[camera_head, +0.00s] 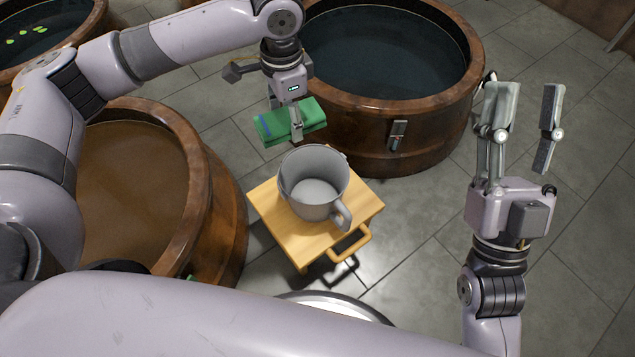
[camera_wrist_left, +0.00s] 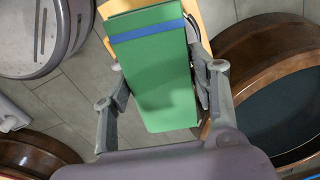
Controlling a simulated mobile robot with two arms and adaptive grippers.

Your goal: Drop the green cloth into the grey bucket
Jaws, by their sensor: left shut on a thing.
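The green cloth (camera_head: 291,122) is a folded block with a blue stripe. My left gripper (camera_head: 296,130) is shut on it and holds it in the air. The cloth also fills the middle of the left wrist view (camera_wrist_left: 155,80), between the fingers of my left gripper (camera_wrist_left: 160,95). The grey bucket (camera_head: 314,183) stands upright on a small wooden stool, its handle toward the lower right. In the head view the cloth shows just above and left of the bucket's rim. The bucket looks empty. My right gripper (camera_head: 522,125) is open and empty at the right.
The wooden stool (camera_head: 300,240) has a side handle. A barrel of dark water (camera_head: 390,105) stands behind it, and a barrel with brown contents (camera_head: 190,165) stands at the left. Another barrel (camera_head: 75,40) with green bits is at the upper left. Tiled floor at the right is clear.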

